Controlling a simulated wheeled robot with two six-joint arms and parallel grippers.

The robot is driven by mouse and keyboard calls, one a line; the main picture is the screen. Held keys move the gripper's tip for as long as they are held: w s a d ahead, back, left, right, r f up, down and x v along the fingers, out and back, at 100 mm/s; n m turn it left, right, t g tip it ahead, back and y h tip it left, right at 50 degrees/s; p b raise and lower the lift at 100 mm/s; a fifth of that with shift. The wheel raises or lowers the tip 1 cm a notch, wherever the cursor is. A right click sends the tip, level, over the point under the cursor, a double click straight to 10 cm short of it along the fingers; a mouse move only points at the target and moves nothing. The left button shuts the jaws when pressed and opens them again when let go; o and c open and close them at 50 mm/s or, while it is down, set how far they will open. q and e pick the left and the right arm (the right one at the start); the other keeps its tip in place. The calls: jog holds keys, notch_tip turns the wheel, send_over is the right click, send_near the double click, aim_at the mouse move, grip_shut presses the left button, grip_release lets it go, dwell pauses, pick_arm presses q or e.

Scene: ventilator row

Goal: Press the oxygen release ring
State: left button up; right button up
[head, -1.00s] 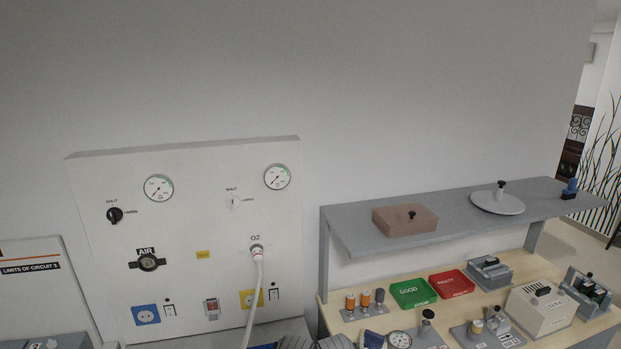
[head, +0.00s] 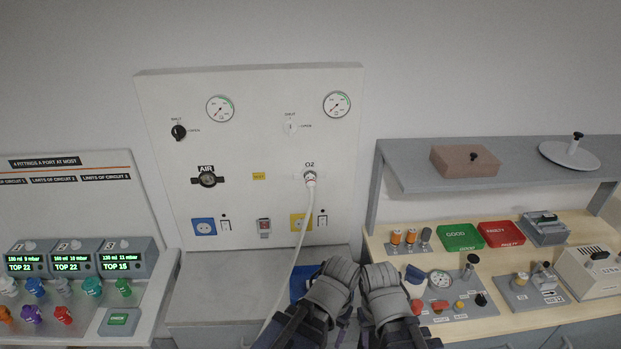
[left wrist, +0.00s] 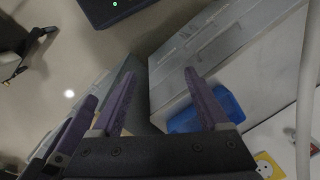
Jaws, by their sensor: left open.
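The O2 outlet (head: 310,177) is on the white wall panel, below the right gauge. A light ring shows at its mouth, and the white hose (head: 306,215) is plugged in there and hangs down. My two arms show at the bottom of the head view, below the outlet and apart from it; their jaws cannot be made out there. In the left wrist view my left gripper (left wrist: 159,74) is open, with nothing between its purple fingers. The hose (left wrist: 305,110) runs down that view's right edge. Another purple finger-like part at lower left is unclear.
The panel also has the AIR outlet (head: 208,180), two knobs and a yellow socket (head: 300,221). A blue bin (head: 303,281) sits below the panel, partly behind my arms. A workbench with a shelf (head: 400,166) stands right, a display console (head: 95,270) left.

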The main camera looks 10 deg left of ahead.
pick_arm(q)
grip_shut()
dwell(0.4)
dwell(0.4)
dwell(0.6)
pick_arm(e)
grip_shut()
